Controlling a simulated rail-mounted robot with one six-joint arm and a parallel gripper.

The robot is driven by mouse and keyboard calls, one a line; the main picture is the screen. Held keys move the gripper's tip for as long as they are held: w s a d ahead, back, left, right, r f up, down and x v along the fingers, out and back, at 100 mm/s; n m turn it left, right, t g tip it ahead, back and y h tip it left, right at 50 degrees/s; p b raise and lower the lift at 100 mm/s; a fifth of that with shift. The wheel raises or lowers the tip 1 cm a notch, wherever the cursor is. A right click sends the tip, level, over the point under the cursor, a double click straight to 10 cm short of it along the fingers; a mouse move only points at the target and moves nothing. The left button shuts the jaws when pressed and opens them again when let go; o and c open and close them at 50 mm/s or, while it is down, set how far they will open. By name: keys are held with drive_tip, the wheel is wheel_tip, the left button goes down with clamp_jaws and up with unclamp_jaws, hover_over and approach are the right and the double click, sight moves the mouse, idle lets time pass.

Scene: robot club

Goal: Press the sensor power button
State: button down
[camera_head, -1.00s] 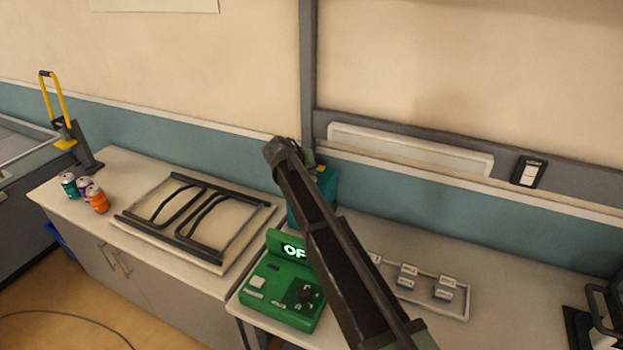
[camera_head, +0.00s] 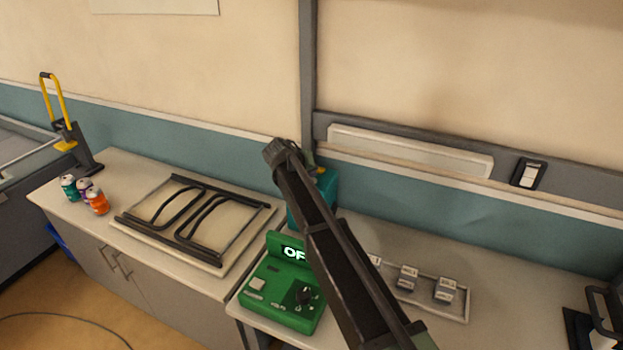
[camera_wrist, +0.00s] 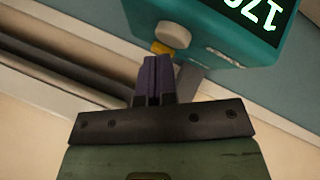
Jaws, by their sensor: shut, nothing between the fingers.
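A teal box (camera_head: 328,188) stands at the back of the counter by the wall, partly hidden by my arm. The wrist view shows it close up (camera_wrist: 228,42), with a lit display (camera_wrist: 262,10) whose digits appear upside down, a round grey button (camera_wrist: 173,34) and a yellow part (camera_wrist: 160,48). My gripper (camera_wrist: 157,62) is shut and empty. Its tips appear just below the yellow part and round button in the wrist view; I cannot tell whether they touch. The fingers are not clear in the head view. Which control is the sensor power button is not readable.
A green device (camera_head: 280,290) with a partly hidden display reading "OF" sits in front of the teal box. A tray (camera_head: 459,313) of small labelled blocks lies right of my arm. A black-framed panel (camera_head: 195,220) and cans (camera_head: 97,201) lie left. A wall switch (camera_head: 529,174) is at right.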

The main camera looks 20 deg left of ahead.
wheel_tip(320, 180, up, 6)
drive_tip(key=p, duration=0.6)
drive_tip(key=shift+r, duration=0.1)
drive_tip(key=s+d+f+m+g, duration=0.15)
drive_tip(key=s+d, duration=0.25)
drive_tip(key=d, duration=0.7)
drive_tip(key=s+d+f+m+g, duration=0.15)
drive_tip(key=s+d, duration=0.35)
drive_tip(key=d, duration=0.7)
drive_tip(key=s+d+f+g, duration=0.1)
drive_tip(key=s+d+g, duration=0.25)
drive_tip(key=d, duration=0.75)
drive_tip(key=s+d+g+y, duration=0.1)
drive_tip(key=s+d, duration=0.5)
drive_tip(key=s, duration=0.3)
drive_tip(key=s+d+f+m+g+y, duration=0.1)
drive_tip(key=s+d+y, duration=0.1)
drive_tip(key=s+d, duration=0.5)
drive_tip(key=shift+s+d+f+m, duration=0.25)
drive_tip(key=shift+s+m, duration=0.05)
drive_tip(key=shift+s, duration=0.8)
